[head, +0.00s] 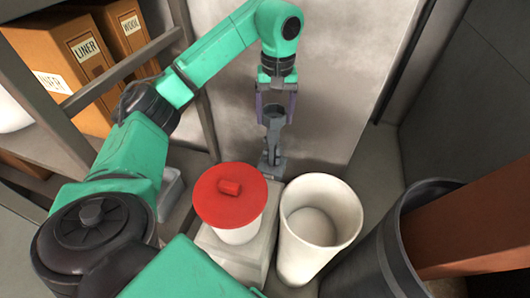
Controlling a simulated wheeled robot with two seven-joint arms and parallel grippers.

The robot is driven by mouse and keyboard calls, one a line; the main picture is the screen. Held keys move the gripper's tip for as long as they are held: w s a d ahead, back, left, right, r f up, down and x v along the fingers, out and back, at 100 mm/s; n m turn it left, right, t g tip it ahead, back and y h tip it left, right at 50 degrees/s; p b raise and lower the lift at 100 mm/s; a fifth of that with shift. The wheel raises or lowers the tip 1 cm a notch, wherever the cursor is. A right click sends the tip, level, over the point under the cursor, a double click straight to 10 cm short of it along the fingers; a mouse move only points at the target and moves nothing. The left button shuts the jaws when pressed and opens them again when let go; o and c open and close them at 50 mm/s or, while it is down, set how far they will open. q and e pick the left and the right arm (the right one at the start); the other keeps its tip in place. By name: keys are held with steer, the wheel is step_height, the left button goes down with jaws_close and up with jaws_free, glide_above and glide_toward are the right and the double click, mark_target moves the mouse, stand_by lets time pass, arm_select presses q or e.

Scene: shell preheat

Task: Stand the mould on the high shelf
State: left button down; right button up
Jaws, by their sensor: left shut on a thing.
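My left gripper (273,112), with its arm reaching in from the left, points down near the pale back wall. It is shut on a grey piece with a cup-like top and a wider, branched lower end, which looks like the mould (271,150). The piece hangs upright below the fingers, behind the red-lidded pot. I cannot tell whether its lower end touches anything. Shelving (120,68) with boxes stands at the left; I cannot tell which level is the high shelf. My right gripper is not in view.
A white pot with a red lid (216,201) stands on a pale block (262,248). An open white cylinder (325,240) stands beside it. A dark bin (372,272) holding a brown piece is at the right. Boxes marked LINER (62,62) and WOOL (124,30) fill the upper left.

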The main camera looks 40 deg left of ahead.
arm_select(q)
steer(key=shift+s+a, duration=0.15)
steer(key=shift+a, duration=0.35)
steer(key=shift+s+a, duration=0.15)
steer(key=shift+a, duration=0.35)
steer(key=shift+s+a+f, duration=0.1)
steer(key=shift+f, duration=0.1)
steer(key=shift+f+b, duration=0.4)
steer(key=shift+f, duration=0.3)
steer(key=b, duration=0.1)
glide_above(265, 159)
steer(key=f, duration=0.4)
steer(key=w+f, duration=0.1)
steer(key=f, duration=0.1)
steer(key=shift+a+f, duration=0.25)
steer(key=shift+a, duration=0.05)
step_height(265, 159, down, 10)
steer(key=shift+r+p, duration=0.2)
steer(key=shift+p, duration=0.6)
steer(key=shift+f, duration=0.1)
jaws_free()
